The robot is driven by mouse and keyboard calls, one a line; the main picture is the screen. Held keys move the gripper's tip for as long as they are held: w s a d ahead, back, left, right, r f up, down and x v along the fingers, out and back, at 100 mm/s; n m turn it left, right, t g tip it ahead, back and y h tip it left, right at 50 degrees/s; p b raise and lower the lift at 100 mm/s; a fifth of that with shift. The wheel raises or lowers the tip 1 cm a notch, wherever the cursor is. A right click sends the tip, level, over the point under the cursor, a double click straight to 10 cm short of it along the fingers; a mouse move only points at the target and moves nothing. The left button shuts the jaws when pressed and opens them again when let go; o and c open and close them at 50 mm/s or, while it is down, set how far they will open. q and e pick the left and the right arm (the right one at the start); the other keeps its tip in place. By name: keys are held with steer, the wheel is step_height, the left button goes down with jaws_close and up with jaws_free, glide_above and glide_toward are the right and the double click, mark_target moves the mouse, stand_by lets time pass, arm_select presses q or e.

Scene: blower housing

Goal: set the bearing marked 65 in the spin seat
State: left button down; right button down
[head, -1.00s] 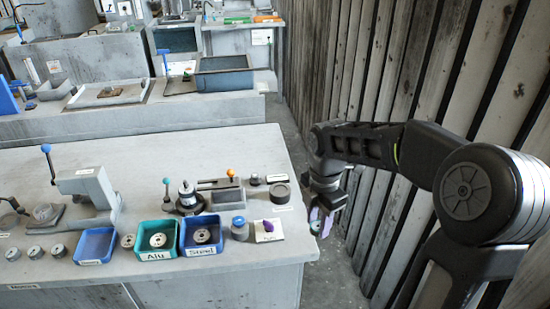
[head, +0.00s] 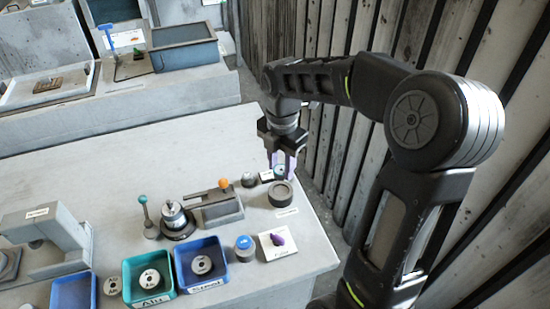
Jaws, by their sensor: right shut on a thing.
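My right gripper (head: 283,163) is shut on a small part with dark and teal tones, between lilac finger pads. It hangs above the right end of the bench, just behind a dark round cup (head: 281,194). The part is too small to identify, and no number 65 is readable on it or anywhere else. A metal spindle on a black round base (head: 176,220) stands left of the gripper; I cannot tell whether it or the dark cup is the spin seat. My left gripper is out of view.
A grey block with an orange-knobbed lever (head: 222,205) stands beside the spindle. A teal bin (head: 148,280), blue bin (head: 201,263), blue-topped jar (head: 244,247) and white card with a purple piece (head: 275,244) line the front. The bench's back (head: 130,150) is clear; a plank wall is right.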

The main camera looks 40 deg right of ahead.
steer(key=b, duration=0.4)
glide_above(280, 192)
step_height(280, 192, down, 5)
steer(key=shift+d+r, duration=0.1)
steer(key=shift+d, duration=0.05)
stand_by(1.1)
steer(key=shift+f, duration=0.35)
stand_by(0.4)
stand_by(0.6)
steer(key=shift+f, duration=0.6)
stand_by(0.4)
steer(key=shift+c, duration=2.3)
jaws_free()
